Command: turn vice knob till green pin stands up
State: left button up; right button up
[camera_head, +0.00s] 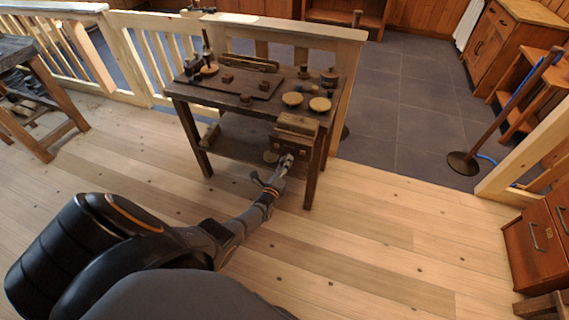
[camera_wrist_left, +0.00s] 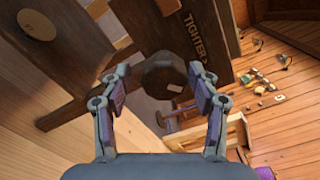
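The vice (camera_head: 297,125) is a wooden block on the front right corner of the dark workbench (camera_head: 235,100). My left gripper (camera_head: 283,166) is low in front of it. In the left wrist view the dark, faceted knob (camera_wrist_left: 163,75) shows between the two open fingers of my left gripper (camera_wrist_left: 160,100), with a gap on each side. The word "TIGHTER" and an arrow are on the vice face (camera_wrist_left: 192,40) behind the knob. I cannot make out a green pin in either view. My right gripper is not in view.
The bench top holds round wooden discs (camera_head: 292,99), small blocks and dark posts. A pale railing (camera_head: 345,75) runs behind the bench. A stand with a round base (camera_head: 462,163) is at the right. The plank floor (camera_head: 380,240) in front is clear.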

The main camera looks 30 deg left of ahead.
pick_arm(q)
jog(key=shift+w+a+r, duration=0.1)
jog(key=shift+a+r, duration=0.05)
jog(key=shift+r, duration=0.05)
jog(key=v, duration=1.2)
jog(key=shift+f, duration=0.15)
